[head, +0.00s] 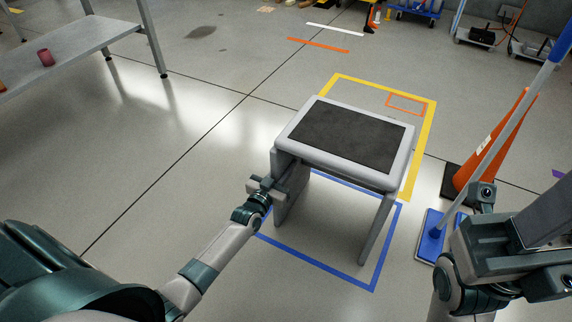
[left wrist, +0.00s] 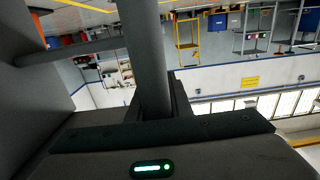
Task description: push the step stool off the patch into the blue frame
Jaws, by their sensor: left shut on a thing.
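The step stool (head: 345,138) has a light grey frame and a dark top and stands upright. Its visible near right foot is inside the blue frame (head: 320,272); its near left foot is close to the frame's left side. Its far feet are hidden. A yellow outline (head: 420,150) on the floor lies behind and right of the stool, partly covered by it. My left gripper (head: 266,187) is at the stool's left side, shut on part of it; a grey bar (left wrist: 146,60) runs between the fingers in the left wrist view. My right arm shows at lower right without visible fingertips.
An orange cone (head: 497,150) and a blue-based pole (head: 432,245) stand right of the frames. A grey table (head: 75,50) with a red cup (head: 46,57) is at upper left. The floor left of the stool is clear.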

